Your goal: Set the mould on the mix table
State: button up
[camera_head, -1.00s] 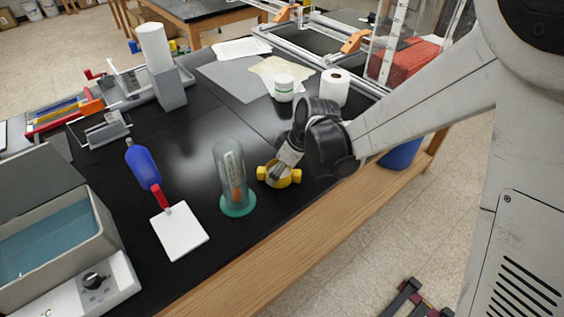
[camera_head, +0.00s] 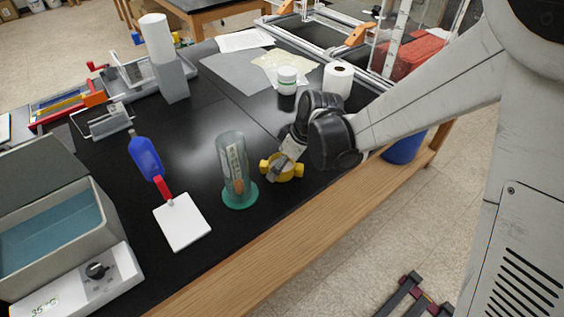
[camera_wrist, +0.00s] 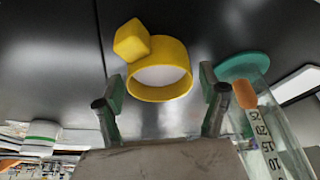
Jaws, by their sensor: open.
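In the wrist view my gripper (camera_wrist: 161,88) is open, one finger on each side of the ring, with gaps visible. I cannot tell which surface is the mix table.
A clear graduated cylinder on a green base (camera_head: 240,197) stands close left of the yellow piece. A white tile (camera_head: 182,222), blue bottle (camera_head: 145,158) and water bath (camera_head: 55,235) lie further left. A white jar (camera_head: 287,80) and paper roll (camera_head: 337,80) stand behind my gripper.

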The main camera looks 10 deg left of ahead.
jog(key=v, duration=1.2)
jog(key=s+d+r+m+t+h, duration=0.1)
jog(key=s+d+r+m+t, duration=0.1)
jog(key=s+d+m, duration=0.3)
jog(key=s+d+r+m+t+h, duration=0.2)
jog(key=s+d+m, duration=0.3)
jog(key=d, duration=0.9)
jog(key=s+d+r+m+t+h, duration=0.1)
jog(key=s+d+r+m, duration=0.3)
jog(key=d, duration=0.5)
jog(key=shift+s+d+m+t, duration=0.15)
jog(key=shift+s+m+t, duration=0.3)
jog(key=shift+s, duration=0.25)
jog(key=shift+f, duration=0.15)
jog(key=shift+f+b, duration=1)
jog(key=shift+c, duration=0.5)
